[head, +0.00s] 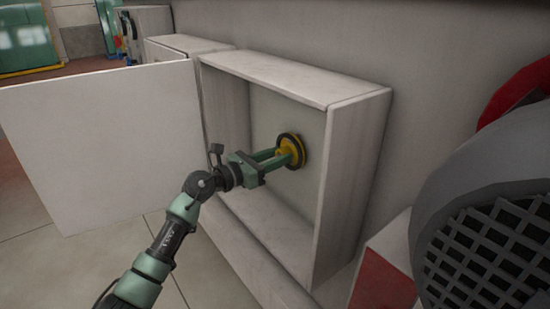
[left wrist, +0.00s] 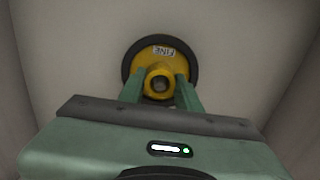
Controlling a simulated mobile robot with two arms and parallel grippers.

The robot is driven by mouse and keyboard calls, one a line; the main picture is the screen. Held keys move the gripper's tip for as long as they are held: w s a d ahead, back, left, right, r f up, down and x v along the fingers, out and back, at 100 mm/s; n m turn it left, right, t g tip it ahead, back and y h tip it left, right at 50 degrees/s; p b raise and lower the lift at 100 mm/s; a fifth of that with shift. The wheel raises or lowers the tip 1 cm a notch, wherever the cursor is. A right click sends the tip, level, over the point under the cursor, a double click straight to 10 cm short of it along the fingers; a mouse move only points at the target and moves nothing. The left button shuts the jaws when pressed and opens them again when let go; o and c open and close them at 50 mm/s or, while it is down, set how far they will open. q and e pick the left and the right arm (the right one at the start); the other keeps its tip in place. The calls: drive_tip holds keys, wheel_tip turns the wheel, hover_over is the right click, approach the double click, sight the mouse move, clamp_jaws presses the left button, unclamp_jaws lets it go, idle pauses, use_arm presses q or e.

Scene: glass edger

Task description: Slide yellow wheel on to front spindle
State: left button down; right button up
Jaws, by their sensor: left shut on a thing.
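The yellow wheel (head: 293,150) has a black rim and sits inside the open white housing, at its back wall. In the left wrist view the wheel (left wrist: 160,52) faces me with a label reading "FINE" upside down and a yellow hub with a dark centre. My left gripper (head: 284,156) reaches into the housing and is shut on the wheel's hub. Its green fingers (left wrist: 160,92) lie on either side of the hub. The front spindle is not visible; the wheel covers the wall behind it. My right gripper is not in view.
The white housing (head: 352,150) has walls around the wheel, with its door (head: 100,140) swung open to the left. A grey guard with a mesh grille (head: 490,250) stands close at the right. Another white box (head: 185,46) is farther back.

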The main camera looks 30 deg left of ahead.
use_arm(q)
drive_tip(key=shift+w+d+r, duration=0.1)
drive_tip(key=shift+w+d, duration=0.1)
drive_tip(key=shift+w, duration=0.3)
drive_tip(key=c, duration=0.9)
unclamp_jaws()
drive_tip(key=shift+f, duration=0.2)
drive_tip(key=shift+s+a, duration=0.15)
drive_tip(key=shift+s, duration=0.1)
drive_tip(key=b+v, duration=0.2)
drive_tip(key=v, duration=0.5)
drive_tip(key=shift+b, duration=0.4)
drive_tip(key=shift+s+r, duration=0.1)
drive_tip(key=shift+r, duration=0.05)
